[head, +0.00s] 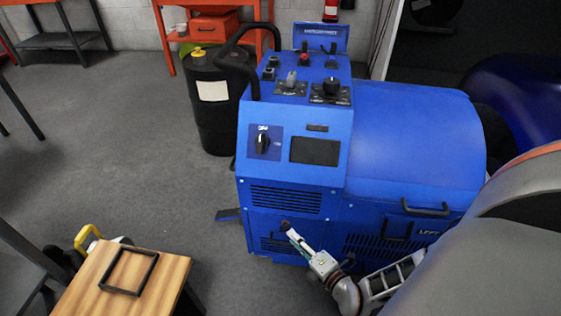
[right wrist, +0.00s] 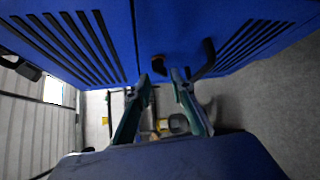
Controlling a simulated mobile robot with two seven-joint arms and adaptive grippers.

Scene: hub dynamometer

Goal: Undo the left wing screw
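The blue dynamometer cabinet (head: 293,178) stands in the middle of the head view, with a vented panel low on its front. A small dark brown knob, seemingly the left wing screw (head: 285,225), sits on that low panel; it also shows in the right wrist view (right wrist: 158,64). My right gripper (head: 291,234) is close in front of it. In the right wrist view my right gripper (right wrist: 161,77) has its fingers apart, with the knob just beyond and between the tips. I cannot tell whether they touch it. My left gripper is not in view.
A black handle (right wrist: 206,58) stands out from the panel beside the knob. A wooden-topped stand (head: 125,282) with a black square frame is at the lower left. A black drum (head: 211,113) stands behind the cabinet's left side.

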